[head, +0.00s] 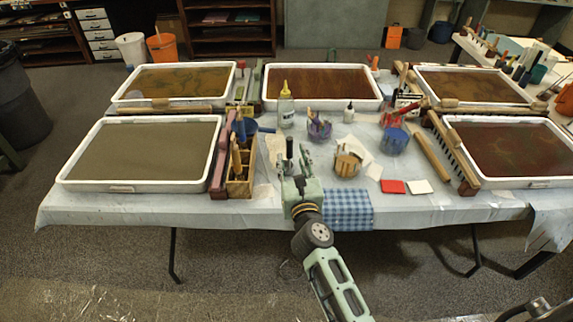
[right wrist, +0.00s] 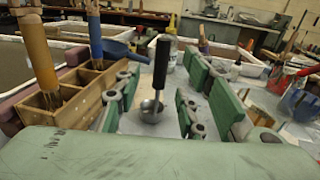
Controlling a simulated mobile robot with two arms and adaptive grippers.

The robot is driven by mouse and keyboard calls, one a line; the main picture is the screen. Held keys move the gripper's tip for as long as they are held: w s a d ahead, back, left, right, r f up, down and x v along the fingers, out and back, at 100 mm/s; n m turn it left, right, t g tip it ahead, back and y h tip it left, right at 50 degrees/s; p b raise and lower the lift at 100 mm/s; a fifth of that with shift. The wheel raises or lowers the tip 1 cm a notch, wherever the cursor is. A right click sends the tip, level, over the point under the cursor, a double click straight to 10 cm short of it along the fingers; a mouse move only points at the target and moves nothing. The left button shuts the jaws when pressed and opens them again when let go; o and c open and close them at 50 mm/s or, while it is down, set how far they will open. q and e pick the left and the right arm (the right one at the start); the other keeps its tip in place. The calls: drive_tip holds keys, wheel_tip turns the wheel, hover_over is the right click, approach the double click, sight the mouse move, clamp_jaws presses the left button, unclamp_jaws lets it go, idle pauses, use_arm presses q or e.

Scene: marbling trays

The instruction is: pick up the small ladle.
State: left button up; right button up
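The small ladle (right wrist: 150,107) stands upright on the table in the right wrist view, with a round metal cup at the bottom and a black handle (right wrist: 161,64) pointing up. My right gripper (right wrist: 163,95) is open, with one green-padded finger on each side of the ladle and visible gaps between. In the head view my right gripper (head: 297,172) is over the front middle of the table, and a dark upright handle (head: 289,148) shows at its fingers; the ladle's cup is hidden there. My left gripper is not in view.
A wooden box (head: 240,184) with brushes stands close to the left of the gripper. A wooden pot (head: 346,163) and a blue checked cloth (head: 349,209) are to the right. A yellow-capped bottle (head: 286,108) stands behind. A grey-filled tray (head: 66,176) lies farther left.

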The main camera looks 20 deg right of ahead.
sight(290, 150)
drive_tip(key=w, duration=0.3)
drive_tip(key=w+d, duration=0.1)
drive_tip(key=w, duration=0.1)
drive_tip(key=shift+w, duration=0.35)
drive_tip(key=shift+r, duration=0.15)
clamp_jaws()
